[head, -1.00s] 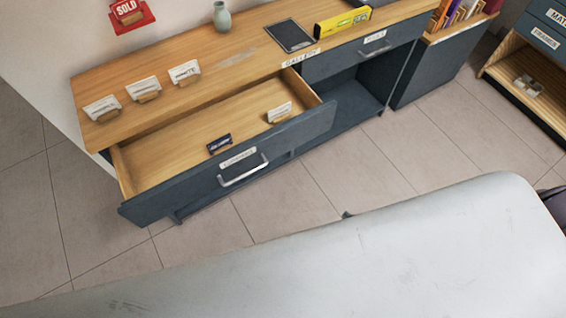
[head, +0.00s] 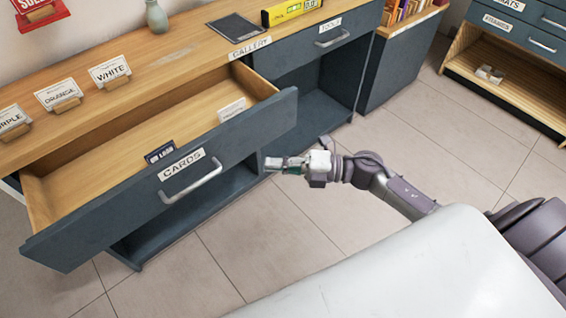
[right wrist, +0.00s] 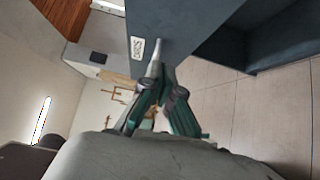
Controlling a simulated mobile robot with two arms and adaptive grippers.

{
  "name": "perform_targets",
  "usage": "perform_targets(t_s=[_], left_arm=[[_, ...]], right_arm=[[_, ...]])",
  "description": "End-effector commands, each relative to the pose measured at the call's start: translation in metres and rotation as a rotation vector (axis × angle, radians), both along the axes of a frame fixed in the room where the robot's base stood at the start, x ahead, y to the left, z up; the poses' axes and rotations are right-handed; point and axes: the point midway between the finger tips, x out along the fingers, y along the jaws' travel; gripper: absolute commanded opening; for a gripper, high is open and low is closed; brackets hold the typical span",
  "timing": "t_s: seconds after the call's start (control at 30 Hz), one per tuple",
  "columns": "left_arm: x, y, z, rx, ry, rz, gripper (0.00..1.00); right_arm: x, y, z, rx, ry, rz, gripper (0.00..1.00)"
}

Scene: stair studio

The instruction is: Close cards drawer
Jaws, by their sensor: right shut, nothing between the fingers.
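The cards drawer (head: 235,146) is pulled out of the dark blue-grey cabinet, with its wooden inside open to view. Its front carries a CARDS label and a silver bar handle (head: 191,181). Inside lie a dark LOGO card (head: 160,152) and a white card (head: 231,110). My right gripper (head: 268,164) is shut and empty, to the right of the handle and near the drawer front; I cannot tell whether it touches. In the right wrist view the closed fingers (right wrist: 156,62) point toward a dark panel with a small white label (right wrist: 138,48). My left gripper is out of view.
The wooden cabinet top (head: 190,60) holds card stands, a vase (head: 156,18), a tablet (head: 236,27) and a yellow box (head: 290,10). The TOOLS drawer (head: 312,50) is closed. Tiled floor (head: 440,150) is open to the right.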

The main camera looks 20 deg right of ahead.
Motion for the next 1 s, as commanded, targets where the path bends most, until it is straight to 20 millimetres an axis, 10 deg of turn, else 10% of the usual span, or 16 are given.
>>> perform_targets(t_s=[0.27, 1.0], left_arm=[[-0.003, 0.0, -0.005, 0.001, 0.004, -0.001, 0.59], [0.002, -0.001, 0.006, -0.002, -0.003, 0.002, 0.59]], right_arm=[[0.03, 0.053, 0.002, 0.004, -0.002, -0.002, 0.0], [0.066, 0.06, 0.0, 0.002, 0.002, -0.003, 0.0]])
